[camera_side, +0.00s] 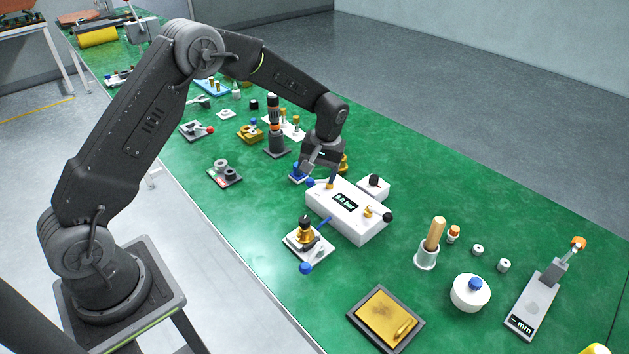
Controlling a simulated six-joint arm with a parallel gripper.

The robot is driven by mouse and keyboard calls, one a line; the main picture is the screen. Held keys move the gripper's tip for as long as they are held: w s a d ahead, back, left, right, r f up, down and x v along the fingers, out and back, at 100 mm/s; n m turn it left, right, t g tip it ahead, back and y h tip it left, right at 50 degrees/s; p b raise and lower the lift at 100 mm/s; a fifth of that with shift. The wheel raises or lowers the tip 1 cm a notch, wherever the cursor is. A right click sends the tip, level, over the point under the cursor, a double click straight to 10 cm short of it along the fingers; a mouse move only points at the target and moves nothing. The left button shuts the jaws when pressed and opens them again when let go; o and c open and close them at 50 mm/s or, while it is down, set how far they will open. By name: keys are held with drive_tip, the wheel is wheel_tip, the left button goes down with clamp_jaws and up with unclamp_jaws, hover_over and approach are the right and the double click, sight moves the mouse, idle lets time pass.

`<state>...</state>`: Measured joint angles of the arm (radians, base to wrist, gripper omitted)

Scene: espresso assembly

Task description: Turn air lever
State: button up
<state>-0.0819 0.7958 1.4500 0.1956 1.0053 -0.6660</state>
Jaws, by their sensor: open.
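A white box with a dark display reading 0.0 bar (345,203) stands on the green bench. A small blue knob (310,183) shows at its left end, close under my gripper. A brass fitting (368,211) and a black knob (387,217) sit at its right end. I cannot tell for certain which of these is the air lever. My gripper (318,174) is open and points down just above the box's far left end. Its fingertips are small and partly merge with the parts behind, so contact cannot be made out.
A smaller white block with a black knob (375,182) stands behind the box. A dark column with orange bands (275,128) stands left of my gripper. Bench at right front is partly clear.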

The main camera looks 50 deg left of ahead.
sight(314, 181)
drive_tip(key=shift+s+a+f, duration=0.1)
drive_tip(key=shift+a+f, duration=0.05)
drive_tip(key=shift+f, duration=0.75)
drive_tip(key=shift+s+a+f, duration=0.1)
drive_tip(key=shift+a+f, duration=0.05)
drive_tip(key=shift+f, duration=0.7)
drive_tip(key=shift+c, duration=0.5)
drive_tip(key=c, duration=0.8)
drive_tip(key=shift+c, duration=0.2)
